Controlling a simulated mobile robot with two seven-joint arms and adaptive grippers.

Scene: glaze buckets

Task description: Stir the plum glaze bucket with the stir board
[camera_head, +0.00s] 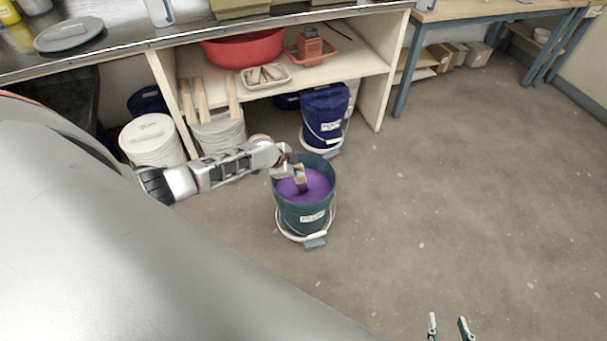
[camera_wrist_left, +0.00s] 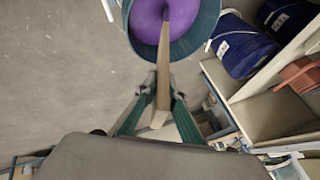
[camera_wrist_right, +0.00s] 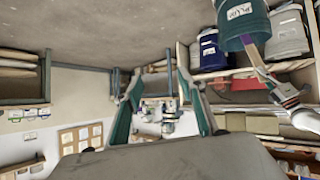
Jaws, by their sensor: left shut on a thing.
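The dark teal plum bucket (camera_head: 296,215) stands upright on the floor, holding purple glaze (camera_head: 319,184). My left gripper (camera_head: 288,168) is over its left rim, shut on the wooden stir board (camera_wrist_left: 164,75). The board's lower end is in the purple glaze in the left wrist view (camera_wrist_left: 147,12); how deep it reaches is hidden. The left fingers (camera_wrist_left: 162,92) clasp the board near its upper end. My right gripper (camera_head: 448,328) is open and empty, away from the bucket near the bottom edge. The right wrist view shows the bucket's PLUM label (camera_wrist_right: 239,12).
A blue bucket (camera_head: 322,120) stands behind, by the shelf unit. White buckets (camera_head: 152,142) stand left, one holding several wooden boards (camera_head: 201,98). The shelf holds a red basin (camera_head: 243,48) and a tray (camera_head: 265,77). The floor right of the plum bucket is clear.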

